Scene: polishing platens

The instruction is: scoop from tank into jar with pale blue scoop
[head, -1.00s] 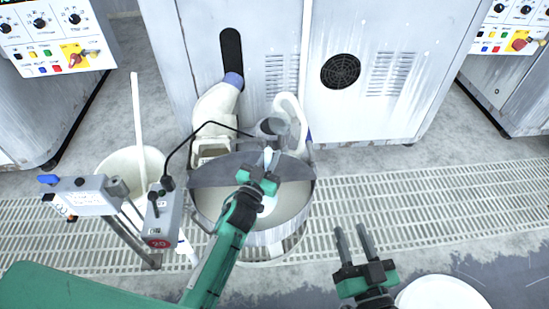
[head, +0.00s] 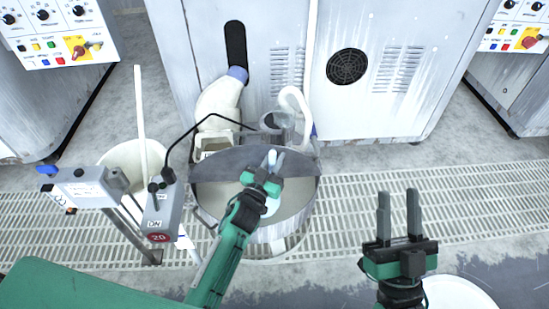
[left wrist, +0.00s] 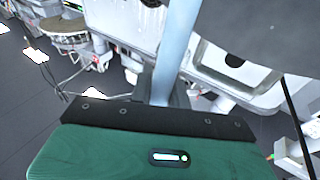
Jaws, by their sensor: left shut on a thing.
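The tank (head: 296,205) is a round metal vessel in the middle of the head view, with pale liquid inside and a grey half cover at its back. My left gripper (head: 267,172) is over the tank, shut on the pale blue scoop (head: 271,157). The scoop's handle (left wrist: 176,45) rises from the jaws in the left wrist view. A pale rounded shape just below the gripper may be its bowl; I cannot tell whether it touches the liquid. My right gripper (head: 398,205) is open and empty, right of the tank. I cannot clearly make out the jar.
A white bucket (head: 127,165) with a long stick stands left of the tank. A grey control box (head: 162,212) on a stand is close to my left arm. A white round object (head: 458,292) is partly behind my right gripper. Metal cabinets (head: 400,100) stand behind; floor grating lies right.

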